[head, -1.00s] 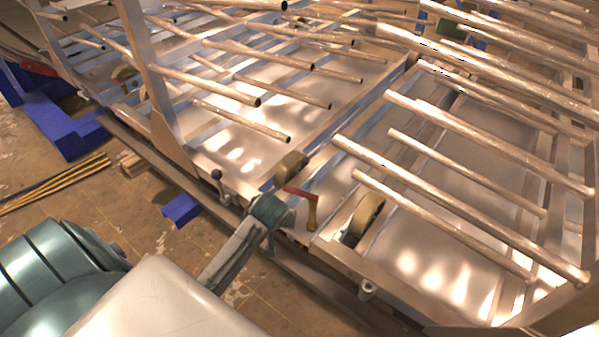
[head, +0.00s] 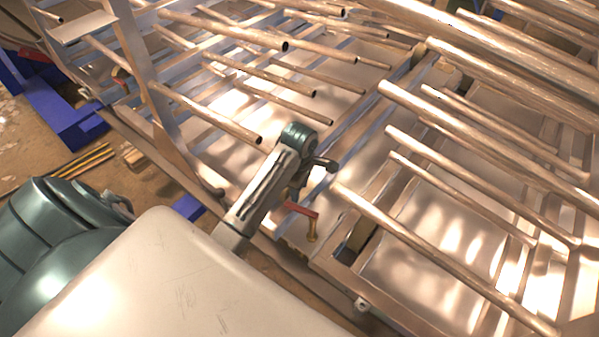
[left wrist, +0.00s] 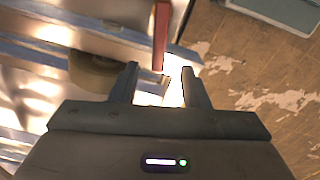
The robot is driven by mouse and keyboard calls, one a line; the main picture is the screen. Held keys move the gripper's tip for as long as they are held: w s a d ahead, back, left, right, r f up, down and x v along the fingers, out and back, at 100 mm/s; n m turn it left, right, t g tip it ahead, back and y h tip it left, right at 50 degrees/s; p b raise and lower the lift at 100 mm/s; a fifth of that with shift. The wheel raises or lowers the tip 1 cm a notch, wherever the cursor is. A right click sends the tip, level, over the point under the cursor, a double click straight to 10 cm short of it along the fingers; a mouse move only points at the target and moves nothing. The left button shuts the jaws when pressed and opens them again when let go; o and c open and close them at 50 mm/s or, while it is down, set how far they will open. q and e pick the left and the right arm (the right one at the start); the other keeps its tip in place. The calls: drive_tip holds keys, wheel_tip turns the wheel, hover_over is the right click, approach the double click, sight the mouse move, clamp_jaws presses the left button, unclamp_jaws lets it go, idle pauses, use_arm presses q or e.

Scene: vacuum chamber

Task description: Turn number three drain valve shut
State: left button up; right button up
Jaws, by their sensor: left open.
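A red lever (head: 302,208) with a brass-coloured fitting (head: 312,232) below its right end sits at the near edge of the metal frame in the head view. No number is readable on it. My left gripper (head: 293,191) is just above and left of the lever, partly hidden by its own wrist. In the left wrist view, the red lever (left wrist: 161,35) comes down from the top, its end near the gap between the open fingers of my left gripper (left wrist: 159,71). I cannot tell whether the lever lies between the fingers or beyond them. My right gripper is out of view.
Rows of metal tubes (head: 470,262) stick out above the frame at right and behind. An upright post (head: 150,85) stands left of my arm. Blue blocks (head: 75,125) and yellow-black strips (head: 85,160) lie on the brown floor at left.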

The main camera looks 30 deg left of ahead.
sight(299, 208)
use_arm(q)
wheel_tip(299, 208, down, 9)
drive_tip(key=shift+f+p, duration=0.1)
drive_tip(key=shift+p, duration=0.35)
clamp_jaws()
